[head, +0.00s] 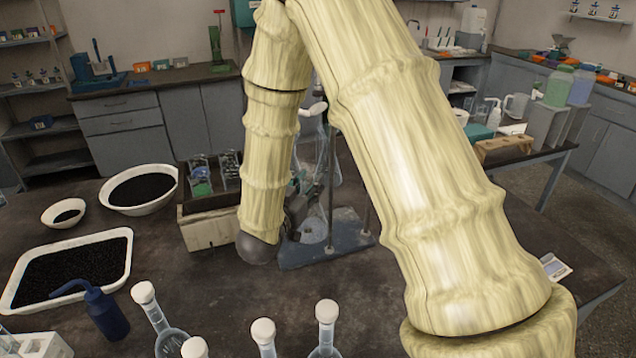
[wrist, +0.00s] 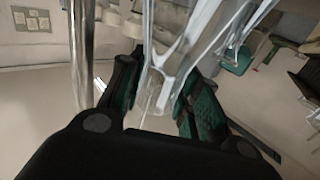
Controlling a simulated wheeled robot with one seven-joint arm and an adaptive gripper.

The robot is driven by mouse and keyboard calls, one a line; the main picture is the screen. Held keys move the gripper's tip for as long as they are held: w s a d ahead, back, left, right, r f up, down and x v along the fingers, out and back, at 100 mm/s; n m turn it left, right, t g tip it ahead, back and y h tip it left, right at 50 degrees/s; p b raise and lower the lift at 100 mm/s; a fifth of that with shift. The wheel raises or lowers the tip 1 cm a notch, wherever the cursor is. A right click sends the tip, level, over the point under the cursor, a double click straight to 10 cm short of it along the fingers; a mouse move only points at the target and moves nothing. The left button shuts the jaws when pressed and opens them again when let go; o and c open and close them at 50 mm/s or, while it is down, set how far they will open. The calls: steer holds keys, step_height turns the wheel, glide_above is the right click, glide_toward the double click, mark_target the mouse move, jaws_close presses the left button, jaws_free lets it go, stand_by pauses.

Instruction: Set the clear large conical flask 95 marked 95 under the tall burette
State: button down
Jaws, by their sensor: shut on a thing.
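My gripper (head: 308,203) is shut on a clear conical flask (head: 315,229), partly hidden behind my arm and fingers. The flask looks upright, over or on the blue-grey base plate (head: 345,243) of a stand; I cannot tell whether it touches the plate. Clear glassware (head: 322,150) rises above it, with a pale stopper near the top; I cannot tell which part is the tall burette. In the wrist view, clear glass (wrist: 168,75) shows between my green-padded fingers (wrist: 160,100). The mark 95 is not readable.
A metal rod (wrist: 83,55) stands close beside my fingers. A wooden box (head: 208,230) with glassware is just left of the stand. Bowls and a tray (head: 128,262) of black grains lie left. Stoppered flasks (head: 327,312) and a blue wash bottle (head: 103,310) stand in front.

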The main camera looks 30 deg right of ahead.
steer(key=w+d+f+p, duration=0.1)
steer(key=w+d+f, duration=0.2)
steer(key=d, duration=0.1)
steer(key=shift+d+f+p, duration=0.2)
steer(key=shift+d+p, duration=0.15)
stand_by(0.4)
steer(key=shift+f, duration=0.15)
steer(key=c, duration=1)
jaws_free()
steer(key=shift+s, duration=0.1)
steer(key=shift+c, duration=0.2)
steer(key=b+v, duration=0.2)
steer(key=v, duration=1)
